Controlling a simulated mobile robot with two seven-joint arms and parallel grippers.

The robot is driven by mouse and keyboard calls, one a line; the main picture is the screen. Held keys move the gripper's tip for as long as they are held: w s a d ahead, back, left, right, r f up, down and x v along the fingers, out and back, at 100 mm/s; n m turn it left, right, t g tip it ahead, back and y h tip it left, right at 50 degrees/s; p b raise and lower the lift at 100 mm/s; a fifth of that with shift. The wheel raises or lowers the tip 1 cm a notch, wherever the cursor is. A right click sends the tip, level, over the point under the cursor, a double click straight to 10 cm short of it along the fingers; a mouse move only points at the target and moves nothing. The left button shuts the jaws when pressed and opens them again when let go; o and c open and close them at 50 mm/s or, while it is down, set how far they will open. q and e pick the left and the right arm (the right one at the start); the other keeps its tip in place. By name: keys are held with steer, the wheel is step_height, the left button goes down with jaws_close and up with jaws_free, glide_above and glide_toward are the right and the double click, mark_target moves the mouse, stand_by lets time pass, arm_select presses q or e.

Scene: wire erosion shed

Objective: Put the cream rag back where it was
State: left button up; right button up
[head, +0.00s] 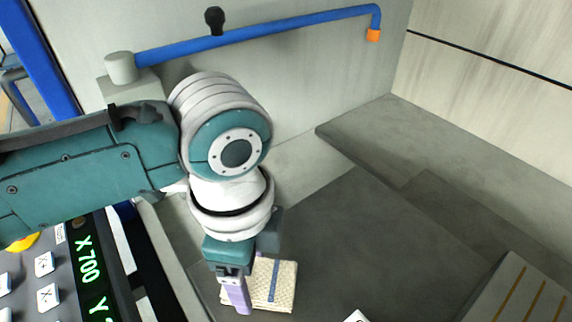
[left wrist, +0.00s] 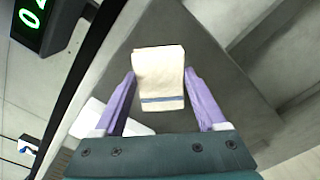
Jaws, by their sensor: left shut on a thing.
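The cream rag (head: 284,285) is a folded, textured cloth with one blue stripe, low in the head view, over the dark grey surface. In the left wrist view the rag (left wrist: 158,72) spans the space between the fingertips. My left gripper (head: 246,297) points down at the rag, its purple fingers shut on it. One finger is mostly hidden in the head view; both show in the left wrist view (left wrist: 160,84). I cannot tell whether the rag touches the surface below. My right gripper is not in view.
A blue pipe (head: 255,34) with an orange end runs along the back wall. A control panel (head: 65,275) with a green display stands at lower left. A striped block (head: 520,292) is at lower right. A white item (left wrist: 98,120) lies beyond the left-hand finger. The dark floor (head: 350,230) is largely clear.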

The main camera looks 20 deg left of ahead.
arm_select(q)
steer(key=shift+f, duration=0.25)
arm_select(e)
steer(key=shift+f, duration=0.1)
arm_select(q)
steer(key=shift+f, duration=0.15)
steer(key=o, duration=1.2)
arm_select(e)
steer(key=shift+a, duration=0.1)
arm_select(q)
steer(key=shift+o, duration=0.2)
steer(key=shift+r, duration=0.2)
